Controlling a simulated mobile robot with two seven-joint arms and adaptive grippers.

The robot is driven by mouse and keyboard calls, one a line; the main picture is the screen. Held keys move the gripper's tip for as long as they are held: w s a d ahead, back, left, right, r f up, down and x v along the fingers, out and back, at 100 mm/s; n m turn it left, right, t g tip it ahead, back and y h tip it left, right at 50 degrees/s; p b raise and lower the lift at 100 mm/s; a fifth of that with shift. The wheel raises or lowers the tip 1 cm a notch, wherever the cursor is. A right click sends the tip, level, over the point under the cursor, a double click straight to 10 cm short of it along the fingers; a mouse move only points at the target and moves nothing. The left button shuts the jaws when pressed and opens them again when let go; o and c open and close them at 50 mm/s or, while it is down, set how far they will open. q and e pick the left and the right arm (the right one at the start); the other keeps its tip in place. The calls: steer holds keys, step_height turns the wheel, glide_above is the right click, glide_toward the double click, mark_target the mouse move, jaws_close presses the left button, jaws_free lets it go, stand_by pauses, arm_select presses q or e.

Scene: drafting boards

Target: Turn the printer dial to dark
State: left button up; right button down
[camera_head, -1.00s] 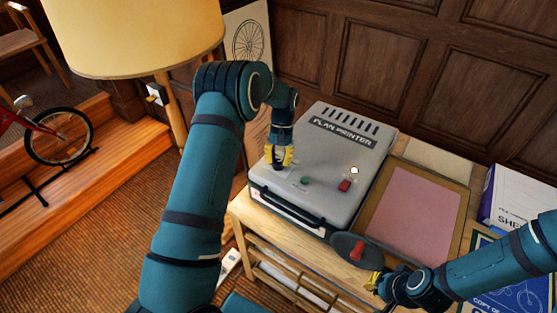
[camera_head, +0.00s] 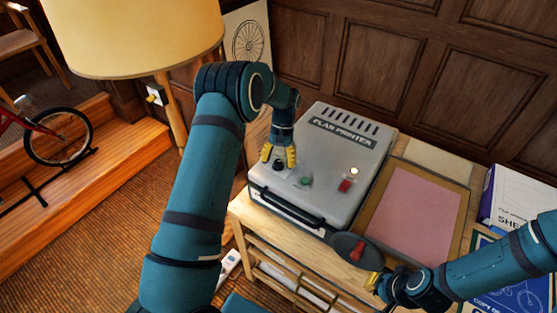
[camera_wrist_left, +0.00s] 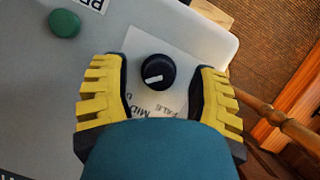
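The grey plan printer (camera_head: 322,178) stands on a wooden bench. Its black dial (camera_wrist_left: 157,73) shows in the left wrist view, on a white label with "PALE" and "MID" legible; other lettering is partly covered by a finger. The dial's white mark points left and slightly down in that view. My left gripper (camera_head: 278,158) is open over the printer's front left corner. Its yellow fingers stand on either side of the dial, apart from it, in the left wrist view (camera_wrist_left: 162,95). My right gripper (camera_head: 373,282) is at the bench's front edge; its fingers are too small to judge.
A green button (camera_head: 305,182) and a red switch (camera_head: 345,185) sit on the printer's top, right of the dial. A dark oval piece with a red handle (camera_head: 357,250) lies near my right gripper. A pink board (camera_head: 415,215) lies right of the printer.

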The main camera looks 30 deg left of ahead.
arm_select(q)
steer(key=v, duration=1.2)
steer(key=shift+s, duration=0.15)
